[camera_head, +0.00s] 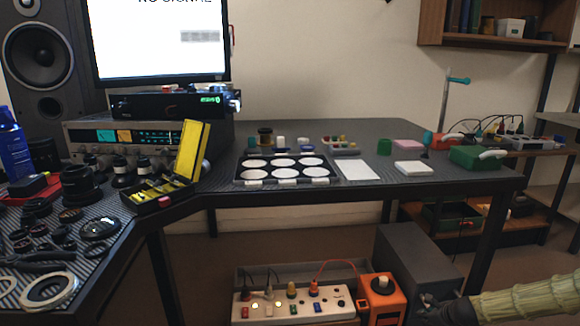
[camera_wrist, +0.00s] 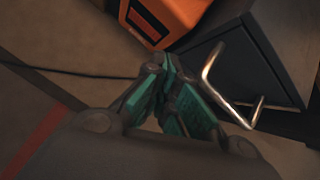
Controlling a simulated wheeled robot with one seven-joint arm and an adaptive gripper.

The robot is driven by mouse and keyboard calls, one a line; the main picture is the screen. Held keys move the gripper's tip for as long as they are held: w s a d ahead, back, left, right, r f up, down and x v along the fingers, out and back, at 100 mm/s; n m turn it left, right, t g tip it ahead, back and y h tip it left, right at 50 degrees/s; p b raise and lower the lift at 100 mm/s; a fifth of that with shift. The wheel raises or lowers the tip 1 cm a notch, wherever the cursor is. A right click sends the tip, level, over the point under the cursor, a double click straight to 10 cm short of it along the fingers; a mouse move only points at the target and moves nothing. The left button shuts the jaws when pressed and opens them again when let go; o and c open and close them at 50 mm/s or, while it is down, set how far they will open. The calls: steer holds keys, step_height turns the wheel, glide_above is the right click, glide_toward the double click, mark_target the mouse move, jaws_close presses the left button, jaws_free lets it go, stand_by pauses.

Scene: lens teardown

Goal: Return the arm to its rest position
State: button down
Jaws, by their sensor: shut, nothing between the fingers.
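My arm (camera_head: 525,302), in a pale green sleeve, reaches in from the lower right edge of the head view, below the table top. My gripper (camera_head: 428,304) is dark and shows small beside the dark grey cabinet. In the wrist view my gripper (camera_wrist: 178,92) has teal finger pads that are close together, with nothing held between them. The dark cabinet with a metal handle (camera_wrist: 211,62) lies just beyond the fingers to the right. The gap between fingers and cabinet is hard to judge.
An orange box (camera_head: 380,298) also shows in the wrist view (camera_wrist: 170,18). A power strip (camera_head: 290,306) stands left of it. The dark cabinet (camera_head: 415,262) is under the table (camera_head: 370,187). The table holds a six-circle tray (camera_head: 238,182) and a yellow case (camera_head: 190,150).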

steer(key=s+a+f+n+g, duration=0.1)
steer(key=s+a+f+n, duration=0.2)
steer(key=s+a+n, duration=0.35)
steer(key=s+a+f+n+g, duration=0.2)
steer(key=s+a+f+n, duration=0.15)
steer(key=s+a, duration=0.45)
steer(key=s+a+f+n+g, duration=0.1)
steer(key=s+a+f+n, duration=0.4)
steer(key=a, duration=0.4)
steer(key=s+a+r+n+g+h, duration=0.15)
steer(key=s+n, duration=0.55)
steer(key=s, duration=0.8)
steer(key=s+a+r+n+g, duration=0.2)
steer(key=s+n, duration=0.5)
steer(key=s, duration=0.8)
step_height(320, 180, up, 38)
steer(key=p, duration=3.8)
steer(key=shift+r+n, duration=0.25)
steer(key=shift+n, duration=0.05)
